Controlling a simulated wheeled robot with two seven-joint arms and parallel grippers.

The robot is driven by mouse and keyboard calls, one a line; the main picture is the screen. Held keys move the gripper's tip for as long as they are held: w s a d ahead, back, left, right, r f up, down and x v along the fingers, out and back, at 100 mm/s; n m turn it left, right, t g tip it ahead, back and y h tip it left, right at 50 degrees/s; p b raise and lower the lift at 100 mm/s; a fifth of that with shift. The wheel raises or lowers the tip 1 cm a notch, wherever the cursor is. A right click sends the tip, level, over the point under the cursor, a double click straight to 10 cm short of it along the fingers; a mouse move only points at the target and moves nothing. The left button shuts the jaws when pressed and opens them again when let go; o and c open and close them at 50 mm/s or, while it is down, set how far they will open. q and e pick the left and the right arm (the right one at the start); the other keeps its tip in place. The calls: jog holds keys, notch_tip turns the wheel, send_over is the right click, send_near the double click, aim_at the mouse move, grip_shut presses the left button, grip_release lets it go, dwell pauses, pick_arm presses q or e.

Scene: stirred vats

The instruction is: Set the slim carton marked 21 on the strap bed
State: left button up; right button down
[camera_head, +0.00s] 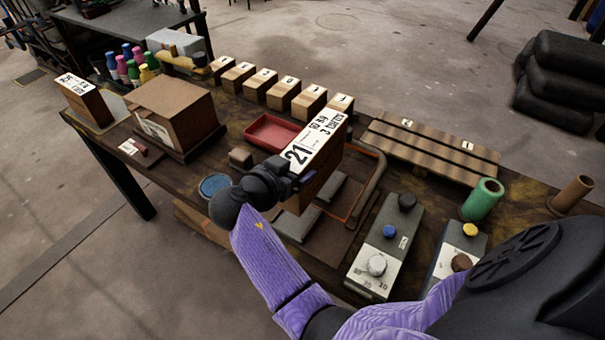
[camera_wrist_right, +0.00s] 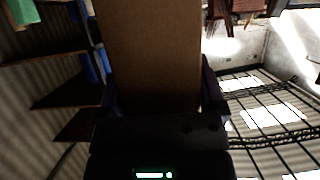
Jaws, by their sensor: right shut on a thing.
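The slim carton marked 21 (camera_head: 322,148) is a long brown box with a white printed top. My right gripper (camera_head: 290,177) is shut on its near end and holds it up over the bench. In the right wrist view its brown face (camera_wrist_right: 150,55) fills the middle, between the fingers of my gripper (camera_wrist_right: 158,98). Below it is a low bed of grey plates (camera_head: 297,226) with an orange-edged frame and a bent tube, which looks like the strap bed. The carton hides part of this bed, and I cannot tell whether they touch. My left gripper is not in view.
Right of the bed stand control boxes with knobs (camera_head: 385,245). Behind are a slatted board (camera_head: 430,150) with number labels, a red tray (camera_head: 273,133) and a row of small numbered boxes (camera_head: 284,93). A green cylinder (camera_head: 482,200) stands right.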

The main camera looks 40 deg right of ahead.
notch_tip(320, 180, down, 6)
jog(key=shift+f+b, duration=0.15)
jog(key=shift+b, duration=0.8)
jog(key=shift+f, duration=0.1)
jog(key=shift+c, duration=0.5)
grip_release()
jog(key=shift+f, duration=0.1)
jog(key=shift+o, duration=0.5)
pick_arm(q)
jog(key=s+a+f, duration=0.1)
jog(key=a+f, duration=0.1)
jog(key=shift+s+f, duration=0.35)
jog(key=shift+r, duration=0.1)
